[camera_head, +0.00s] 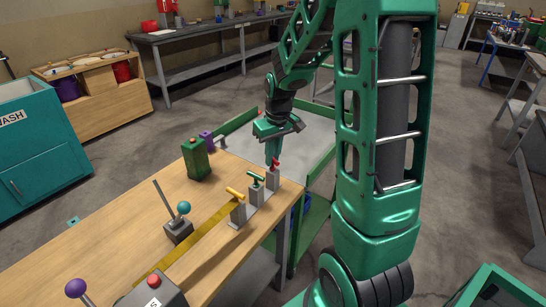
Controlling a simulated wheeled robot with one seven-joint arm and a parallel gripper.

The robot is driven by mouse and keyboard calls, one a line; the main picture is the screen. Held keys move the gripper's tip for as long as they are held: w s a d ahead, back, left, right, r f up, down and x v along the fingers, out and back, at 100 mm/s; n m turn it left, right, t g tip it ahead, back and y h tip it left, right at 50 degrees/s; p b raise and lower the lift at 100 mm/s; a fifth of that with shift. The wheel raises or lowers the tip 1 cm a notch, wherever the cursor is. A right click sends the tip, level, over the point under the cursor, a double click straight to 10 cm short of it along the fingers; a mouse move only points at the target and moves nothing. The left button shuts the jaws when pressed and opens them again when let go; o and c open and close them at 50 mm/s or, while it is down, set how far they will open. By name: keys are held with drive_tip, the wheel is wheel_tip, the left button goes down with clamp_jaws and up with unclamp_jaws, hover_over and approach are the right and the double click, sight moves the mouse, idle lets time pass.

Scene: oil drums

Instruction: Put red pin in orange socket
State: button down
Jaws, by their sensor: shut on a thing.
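The red pin (275,163) is a small red handle at the top of a grey block (274,181), at the far right end of a row of blocks on the wooden bench. My gripper (273,160) points straight down over this block, with its fingertips at the red pin, shut on it. Whether the pin is seated in the block or lifted a little is too small to tell. A green handle (256,177) and an orange-yellow handle (235,193) top the nearer grey blocks. I cannot make out a distinct orange socket.
A green-railed cart (315,133) stands behind.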

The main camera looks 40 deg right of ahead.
drive_tip(key=shift+r, duration=4.45)
drive_tip(key=shift+r, duration=0.15)
wheel_tip(320, 180, up, 13)
drive_tip(key=shift+s, duration=0.15)
